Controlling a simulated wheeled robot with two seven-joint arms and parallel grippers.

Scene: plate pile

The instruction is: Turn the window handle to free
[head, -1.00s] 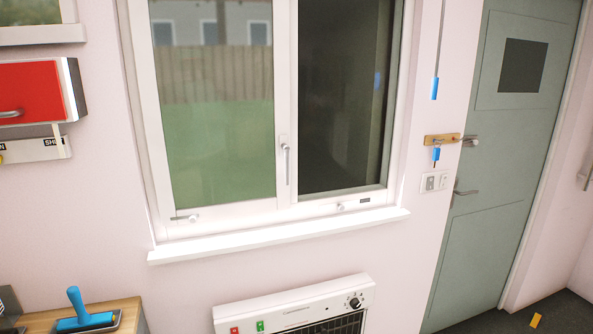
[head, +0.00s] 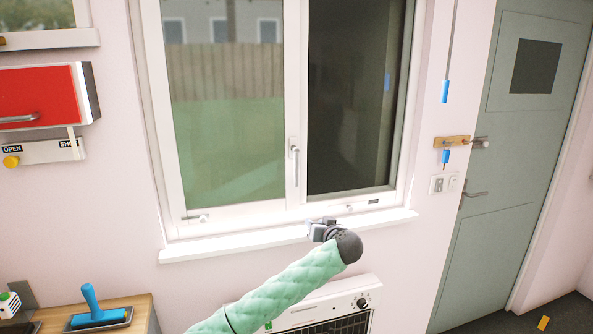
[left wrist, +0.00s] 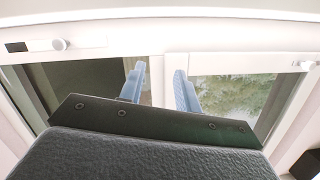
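The window handle (head: 295,163) is a small light lever on the middle post of the white window (head: 237,213). It points straight down. My left gripper (head: 322,228) is in front of the window's lower frame, below and slightly right of the handle. In the left wrist view my two blue fingers (left wrist: 159,88) stand apart with nothing held between them. They point toward the middle post (left wrist: 157,75), which shows between them. The handle cannot be made out in the left wrist view. My right gripper is not in view.
The white sill (head: 250,243) juts out close to my left gripper. A heater (head: 345,305) stands below it. A red box (head: 40,95) and a wooden table (head: 140,310) are at the left. A green door (head: 510,160) and a hanging cord (head: 445,90) are at the right.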

